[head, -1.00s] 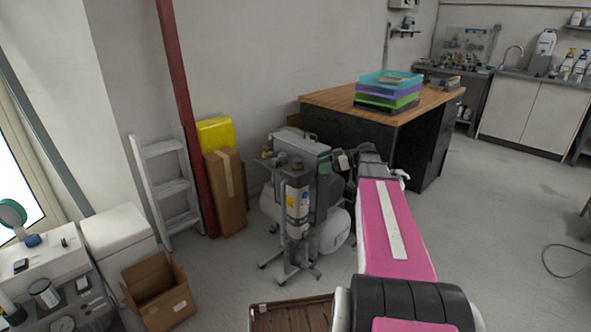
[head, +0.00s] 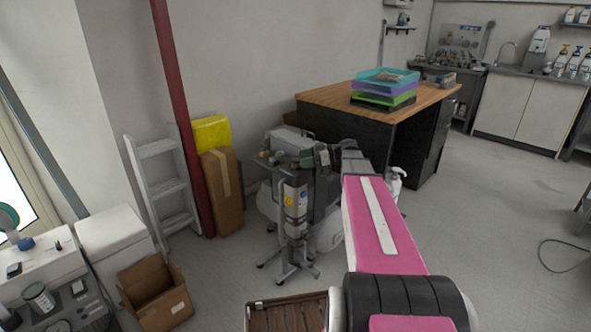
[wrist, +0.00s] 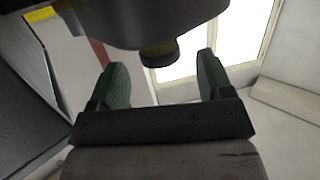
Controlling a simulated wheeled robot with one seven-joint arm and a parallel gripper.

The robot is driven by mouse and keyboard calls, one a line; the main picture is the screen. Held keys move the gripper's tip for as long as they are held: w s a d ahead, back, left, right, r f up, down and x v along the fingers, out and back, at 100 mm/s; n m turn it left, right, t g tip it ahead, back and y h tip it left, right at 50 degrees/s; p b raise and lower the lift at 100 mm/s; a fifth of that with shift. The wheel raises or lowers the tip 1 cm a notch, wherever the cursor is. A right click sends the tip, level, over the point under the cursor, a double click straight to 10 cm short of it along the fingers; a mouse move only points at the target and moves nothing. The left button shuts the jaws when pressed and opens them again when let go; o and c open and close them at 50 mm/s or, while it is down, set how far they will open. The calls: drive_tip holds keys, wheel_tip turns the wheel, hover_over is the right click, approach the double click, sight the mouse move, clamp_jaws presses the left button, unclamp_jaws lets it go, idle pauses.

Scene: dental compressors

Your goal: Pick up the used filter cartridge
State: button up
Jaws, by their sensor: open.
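My gripper (wrist: 162,62) is open, with its two green-padded fingers spread apart in the wrist view. A dark rounded body with a short dull-brass end (wrist: 160,53) hangs close ahead, between the fingertips in the picture; I see no finger touching it. I cannot tell whether it is the used filter cartridge, and nothing else is clearly recognisable as that. In the head view my arm reaches to the grey compressor unit (head: 296,205) on its legged stand. The wrist end covers part of the unit's top right, and the fingers are not clear there.
A wooden-topped desk (head: 335,97) with stacked coloured trays (head: 385,90) stands behind my arm. A red post (head: 178,110), a grey ladder (head: 165,185) and a tall brown carton (head: 222,190) are left of the unit. An open box (head: 155,290) is on the floor.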

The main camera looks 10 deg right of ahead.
sight(296, 159)
drive_tip(key=x, duration=0.4)
drive_tip(key=shift+r, duration=0.1)
drive_tip(key=shift+d, duration=0.1)
drive_tip(key=c, duration=1.1)
drive_tip(key=shift+o, duration=0.2)
drive_tip(key=shift+r, duration=0.1)
